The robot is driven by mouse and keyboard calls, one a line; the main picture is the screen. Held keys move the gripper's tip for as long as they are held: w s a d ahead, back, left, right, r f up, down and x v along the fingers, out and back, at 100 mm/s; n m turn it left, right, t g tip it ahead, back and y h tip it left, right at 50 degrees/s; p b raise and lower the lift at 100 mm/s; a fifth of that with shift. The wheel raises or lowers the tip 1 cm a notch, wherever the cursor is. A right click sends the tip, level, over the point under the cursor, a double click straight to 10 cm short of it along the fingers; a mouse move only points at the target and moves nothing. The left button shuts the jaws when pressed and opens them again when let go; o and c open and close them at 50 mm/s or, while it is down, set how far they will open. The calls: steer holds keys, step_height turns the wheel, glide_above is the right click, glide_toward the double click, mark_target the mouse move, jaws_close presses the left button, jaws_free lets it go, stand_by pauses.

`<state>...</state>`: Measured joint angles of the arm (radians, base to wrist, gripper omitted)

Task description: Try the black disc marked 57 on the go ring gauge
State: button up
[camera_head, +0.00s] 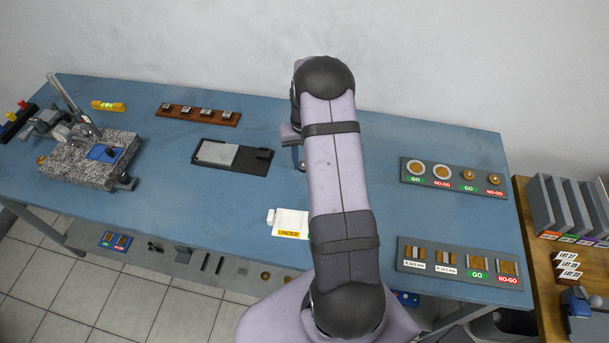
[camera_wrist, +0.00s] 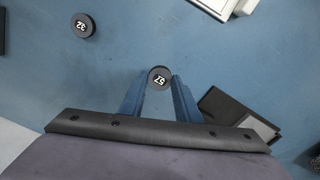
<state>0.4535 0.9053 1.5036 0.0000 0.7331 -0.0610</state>
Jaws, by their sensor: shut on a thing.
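The black disc marked 57 (camera_wrist: 158,78) is between the fingertips of my gripper (camera_wrist: 158,84) in the wrist view. The blue fingers are shut on its sides, and its white number faces up. I cannot tell whether it touches the blue table. The go ring gauge (camera_head: 409,167) is a pale ring with a green GO label, on a grey board at the right of the table. My gripper is well away from it, to the left.
Another black disc, marked 32 (camera_wrist: 83,25), lies on the table. A NO-GO ring (camera_head: 433,171) and two small gauges share the grey board (camera_head: 452,190). A second gauge board (camera_head: 460,262) is nearer the front edge. A white UNDER tray (camera_head: 289,222) is left of my arm.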

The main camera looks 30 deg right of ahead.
steer(key=shift+d, duration=0.1)
steer(key=d, duration=0.3)
steer(key=s+d, duration=0.1)
steer(key=d, duration=0.5)
steer(key=shift+s+d+r+b, duration=0.15)
steer(key=shift+d+b, duration=0.1)
steer(key=shift+b, duration=0.15)
steer(key=s+d, duration=0.1)
steer(key=d, duration=0.2)
steer(key=s+d, duration=0.2)
steer(key=d, duration=0.1)
steer(key=s+d, duration=0.1)
steer(key=d, duration=0.3)
steer(key=shift+s+r+b, duration=0.2)
steer(key=shift+r+b, duration=0.05)
steer(key=shift+b, duration=0.15)
steer(key=s+d, duration=0.4)
steer(key=s+d+r, duration=0.1)
steer(key=s+d, duration=0.3)
steer(key=s+d+b, duration=0.1)
steer(key=s+d, duration=0.3)
steer(key=shift+d+r, duration=0.15)
steer(key=shift+r, duration=0.1)
steer(key=shift+s+d+r, duration=0.1)
steer(key=shift+s+d, duration=0.1)
steer(key=shift+s, duration=0.1)
